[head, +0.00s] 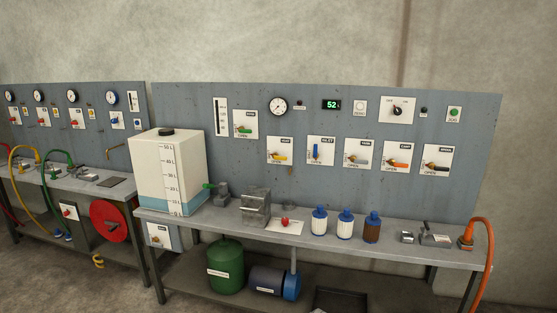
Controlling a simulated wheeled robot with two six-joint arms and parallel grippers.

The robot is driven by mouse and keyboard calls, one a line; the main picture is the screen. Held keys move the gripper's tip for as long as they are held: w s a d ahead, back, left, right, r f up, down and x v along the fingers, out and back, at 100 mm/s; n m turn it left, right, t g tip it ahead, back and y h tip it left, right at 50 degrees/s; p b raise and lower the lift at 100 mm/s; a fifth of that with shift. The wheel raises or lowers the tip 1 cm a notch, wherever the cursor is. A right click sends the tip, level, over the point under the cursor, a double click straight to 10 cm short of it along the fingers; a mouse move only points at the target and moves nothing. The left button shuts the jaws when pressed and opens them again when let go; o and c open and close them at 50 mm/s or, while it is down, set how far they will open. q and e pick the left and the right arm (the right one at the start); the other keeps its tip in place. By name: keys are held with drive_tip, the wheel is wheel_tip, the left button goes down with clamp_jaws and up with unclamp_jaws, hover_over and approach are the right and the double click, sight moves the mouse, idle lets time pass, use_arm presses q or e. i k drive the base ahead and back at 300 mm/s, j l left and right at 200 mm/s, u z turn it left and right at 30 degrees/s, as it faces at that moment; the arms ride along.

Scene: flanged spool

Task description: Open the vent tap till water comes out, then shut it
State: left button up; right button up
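Neither of my grippers is in view. All but the blue one lie roughly sideways. A red knob (285,221) sits on a white plate on the bench. Most labels are too small to read, so I cannot tell which one is the vent tap. No running water is visible.
A white tank (167,165) with bluish liquid low inside stands on the bench (380,242). Metal blocks (256,205), bottle-like filters (345,221) and an orange hose (489,240) are along it. A green cylinder (226,272) is below. A second bench (75,182) stands left.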

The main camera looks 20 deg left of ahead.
sight(275, 155)
drive_tip(key=i+j, duration=0.2)
drive_tip(key=i, duration=0.5)
drive_tip(key=i+j, duration=0.15)
drive_tip(key=i, duration=0.6)
drive_tip(key=i+j, duration=0.2)
drive_tip(key=i, duration=0.5)
drive_tip(key=j+u, duration=0.05)
